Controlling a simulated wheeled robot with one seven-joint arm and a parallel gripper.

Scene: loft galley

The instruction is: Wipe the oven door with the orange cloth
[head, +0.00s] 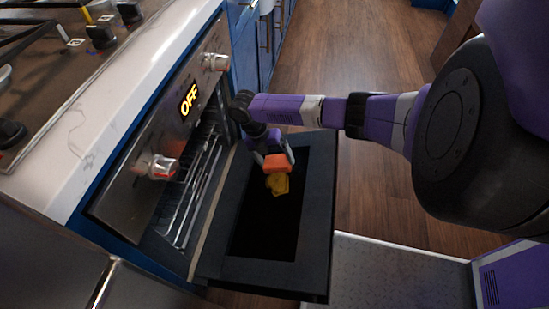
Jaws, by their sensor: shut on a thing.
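The oven door (318,225) is folded down open, with a dark frame around a black glass panel (262,232). My gripper (277,170) is over the far part of the door and shut on the orange cloth (278,184). The cloth is a small crumpled yellow-orange bundle below the fingers, over the black panel. I cannot tell whether it touches the glass.
The oven front (135,150) has red-marked knobs and a display reading OFF. Wire racks (190,190) show inside the oven. A white counter edge (125,95) and cooktop (45,50) lie left. Wooden floor (345,50) is clear beyond the door.

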